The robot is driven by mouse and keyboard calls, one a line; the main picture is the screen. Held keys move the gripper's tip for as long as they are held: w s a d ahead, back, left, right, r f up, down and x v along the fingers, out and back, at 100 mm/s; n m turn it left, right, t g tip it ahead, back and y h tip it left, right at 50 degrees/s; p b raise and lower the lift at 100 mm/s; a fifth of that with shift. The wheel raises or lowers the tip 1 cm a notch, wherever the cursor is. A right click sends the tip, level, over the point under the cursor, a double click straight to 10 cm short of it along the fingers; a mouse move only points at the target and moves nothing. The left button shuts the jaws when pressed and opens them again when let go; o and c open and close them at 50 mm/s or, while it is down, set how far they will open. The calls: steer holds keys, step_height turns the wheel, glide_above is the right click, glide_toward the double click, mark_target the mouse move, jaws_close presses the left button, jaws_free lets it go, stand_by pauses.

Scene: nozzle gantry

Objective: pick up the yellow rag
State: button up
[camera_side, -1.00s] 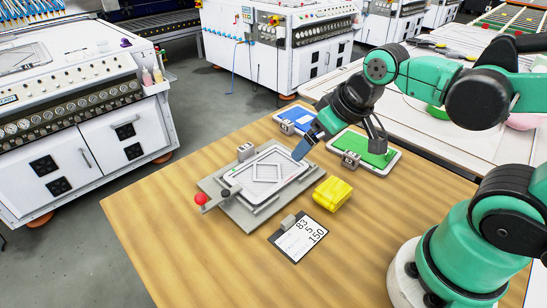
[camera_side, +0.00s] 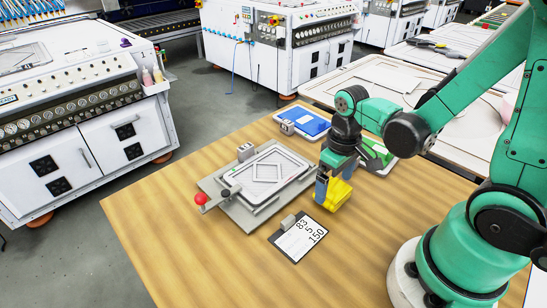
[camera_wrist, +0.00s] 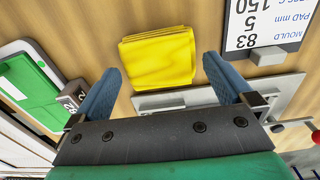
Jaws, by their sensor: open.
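The yellow rag (camera_side: 337,193) is a folded cloth lying on the wooden table, to the right of the grey fixture plate. In the wrist view the rag (camera_wrist: 158,58) lies ahead of and between the two blue fingers. My gripper (camera_side: 322,190) points down at the rag, with a blue finger in front of its left side. The gripper (camera_wrist: 160,82) is open and holds nothing. The arm hides part of the rag's upper side in the side view, and I cannot tell whether a finger touches it.
A grey fixture (camera_side: 240,212) with a framed plate and a red-knobbed lever (camera_side: 201,199) stands left of the rag. A clipboard (camera_side: 300,238) lies in front. A blue tray (camera_side: 303,123) and a green tray (camera_side: 377,155) lie behind. The table's front left (camera_side: 190,260) is clear.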

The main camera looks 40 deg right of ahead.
mark_target(333, 188)
steer(key=shift+f, duration=0.6)
steer(key=c, duration=1.2)
steer(key=shift+r, duration=0.2)
step_height(333, 188, up, 20)
steer(key=shift+f, duration=0.15)
